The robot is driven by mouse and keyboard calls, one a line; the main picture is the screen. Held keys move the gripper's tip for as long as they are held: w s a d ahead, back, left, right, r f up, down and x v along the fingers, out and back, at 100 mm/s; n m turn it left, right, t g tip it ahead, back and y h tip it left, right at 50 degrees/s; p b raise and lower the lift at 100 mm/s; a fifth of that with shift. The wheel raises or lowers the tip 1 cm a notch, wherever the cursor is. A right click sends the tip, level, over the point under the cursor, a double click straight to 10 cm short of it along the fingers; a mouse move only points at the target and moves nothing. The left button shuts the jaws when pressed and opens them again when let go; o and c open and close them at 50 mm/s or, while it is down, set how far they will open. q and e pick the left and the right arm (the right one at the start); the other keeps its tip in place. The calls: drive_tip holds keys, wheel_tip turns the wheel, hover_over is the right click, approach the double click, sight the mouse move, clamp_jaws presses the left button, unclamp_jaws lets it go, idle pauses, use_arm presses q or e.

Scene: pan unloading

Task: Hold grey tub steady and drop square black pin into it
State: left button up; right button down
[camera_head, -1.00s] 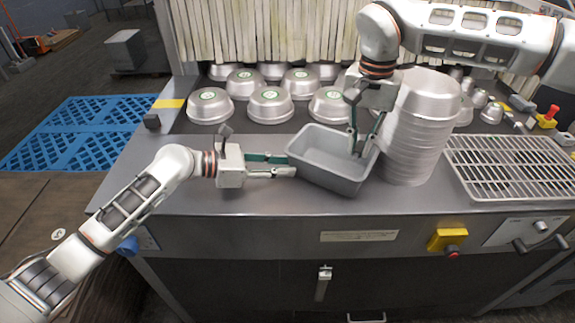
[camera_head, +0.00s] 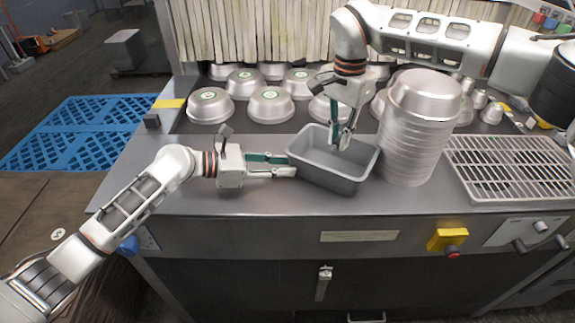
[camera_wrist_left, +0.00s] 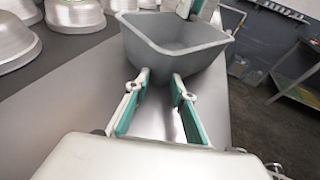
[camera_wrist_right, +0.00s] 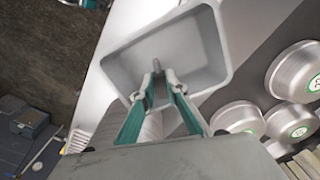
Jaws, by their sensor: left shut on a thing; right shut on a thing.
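The grey tub (camera_head: 353,182) sits on the metal counter and also shows in both wrist views (camera_wrist_left: 170,58) (camera_wrist_right: 212,45). My left gripper (camera_head: 292,166) is at the tub's left end, shut on the tub; in the left wrist view its fingers (camera_wrist_left: 160,82) are at the tub's near end. My right gripper (camera_head: 343,143) points down over the tub's opening, its fingertips close together. In the right wrist view, a small dark square pin (camera_wrist_right: 156,50) sticks out beyond these fingertips (camera_wrist_right: 158,78), with the tub's inside behind it. The pin is too small to make out in the head view.
A tall stack of metal pans (camera_head: 415,135) stands close to the right of the tub. Several upturned pans (camera_head: 270,106) sit behind, near a strip curtain (camera_head: 260,35). A wire rack (camera_head: 510,168) lies to the right. The counter is clear at the front left.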

drive_tip(key=shift+f, duration=0.45)
drive_tip(key=c, duration=1.9)
unclamp_jaws()
wheel_tip(320, 180, up, 12)
drive_tip(key=shift+a+r, duration=0.1)
drive_tip(key=shift+a, duration=0.05)
